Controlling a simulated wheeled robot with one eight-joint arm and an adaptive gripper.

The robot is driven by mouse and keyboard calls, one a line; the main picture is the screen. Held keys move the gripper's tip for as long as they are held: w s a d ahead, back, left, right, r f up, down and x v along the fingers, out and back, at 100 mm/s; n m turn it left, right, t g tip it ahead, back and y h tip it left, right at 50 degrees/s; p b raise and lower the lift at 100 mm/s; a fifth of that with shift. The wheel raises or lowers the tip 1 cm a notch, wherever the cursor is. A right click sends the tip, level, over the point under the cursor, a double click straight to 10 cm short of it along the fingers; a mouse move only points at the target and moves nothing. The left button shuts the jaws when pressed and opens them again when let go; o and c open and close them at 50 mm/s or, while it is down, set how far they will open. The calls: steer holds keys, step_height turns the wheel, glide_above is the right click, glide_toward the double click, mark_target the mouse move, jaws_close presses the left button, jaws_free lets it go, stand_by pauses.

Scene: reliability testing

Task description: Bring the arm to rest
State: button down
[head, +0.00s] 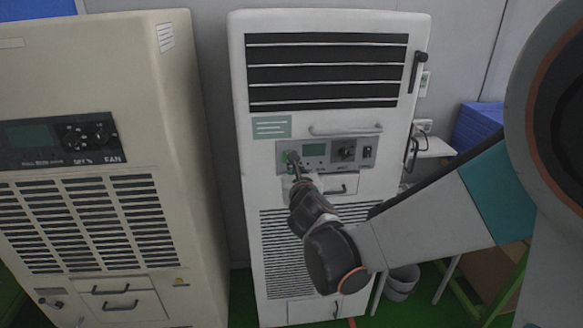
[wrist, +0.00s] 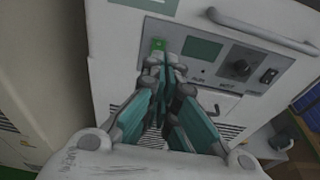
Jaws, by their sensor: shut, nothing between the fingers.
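My arm reaches in from the right in the head view. My gripper (head: 293,160) is at the left end of the control panel (head: 330,166) on the white cabinet (head: 345,120). In the wrist view my gripper (wrist: 165,70) is shut and empty, its teal fingers together just below a green button or switch (wrist: 157,45). I cannot tell whether the fingertips touch the panel. To the right, the panel carries a small green display (wrist: 202,49), a dark knob (wrist: 243,62) and a black switch (wrist: 269,76).
A beige cabinet (head: 85,80) stands close on the left. A horizontal handle (head: 345,130) sticks out above the panel. Blue boxes (head: 478,125), a small shelf (head: 433,147) and a bin (head: 402,282) are on the right. The floor is green.

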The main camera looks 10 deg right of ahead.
steer(key=s+d+m+g+h, duration=0.35)
steer(key=s+d+m, duration=0.85)
steer(key=m, duration=0.7)
steer(key=s+f+m+g+y, duration=0.1)
steer(key=s+f+m+g, duration=0.1)
steer(key=s+m, duration=0.6)
steer(key=s+f+m+g+y+b, duration=0.1)
steer(key=s+f+m+g+y, duration=0.1)
steer(key=s+m, duration=0.7)
steer(key=shift+s+a+f+g+b, duration=0.35)
steer(key=shift+s+g, duration=0.3)
steer(key=shift+s, duration=0.6)
